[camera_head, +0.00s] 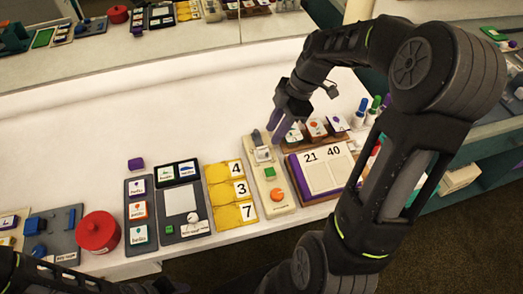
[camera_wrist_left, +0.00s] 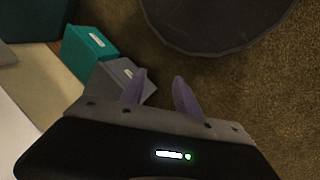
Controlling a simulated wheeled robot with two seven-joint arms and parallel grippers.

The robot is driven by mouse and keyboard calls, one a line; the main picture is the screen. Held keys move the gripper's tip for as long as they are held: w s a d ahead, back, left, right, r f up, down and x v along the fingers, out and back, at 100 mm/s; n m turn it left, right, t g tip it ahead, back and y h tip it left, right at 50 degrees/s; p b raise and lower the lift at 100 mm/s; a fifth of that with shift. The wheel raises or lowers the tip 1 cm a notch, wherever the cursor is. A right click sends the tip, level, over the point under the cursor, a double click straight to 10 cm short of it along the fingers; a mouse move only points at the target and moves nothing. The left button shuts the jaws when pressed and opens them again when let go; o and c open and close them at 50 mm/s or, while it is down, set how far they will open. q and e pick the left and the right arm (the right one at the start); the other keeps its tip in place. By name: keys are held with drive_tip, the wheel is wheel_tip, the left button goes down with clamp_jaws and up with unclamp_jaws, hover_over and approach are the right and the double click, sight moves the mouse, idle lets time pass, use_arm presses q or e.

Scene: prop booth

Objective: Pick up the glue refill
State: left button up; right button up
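No label reading glue refill is legible. Small bottles with blue, purple and green caps (camera_head: 363,106) stand at the right, partly behind my right arm; I cannot tell whether one is the glue refill. My right gripper (camera_head: 275,123) points down above the table, near the top of a beige board (camera_head: 280,205) and left of a wooden rack of picture blocks (camera_head: 316,128). Nothing clear shows between its purple fingers, and their gap is hard to judge. In the left wrist view my left gripper (camera_wrist_left: 160,92) has its fingers apart and empty above the floor.
Along the front edge are a red round pot (camera_head: 98,231), grey boards with word cards (camera_head: 140,213), yellow number cards (camera_head: 231,191) and a number book (camera_head: 322,172). The white table (camera_head: 110,125) is clear behind them. Teal and grey boxes (camera_wrist_left: 88,52) lie below my left gripper.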

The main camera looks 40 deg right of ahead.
sight(264, 149)
drive_tip(key=shift+x, duration=1.1)
drive_tip(key=shift+a+f, duration=0.1)
drive_tip(key=shift+f, duration=0.1)
drive_tip(key=shift+p+x, duration=0.9)
drive_tip(key=shift+x, duration=1.45)
drive_tip(key=shift+w, duration=0.1)
clamp_jaws()
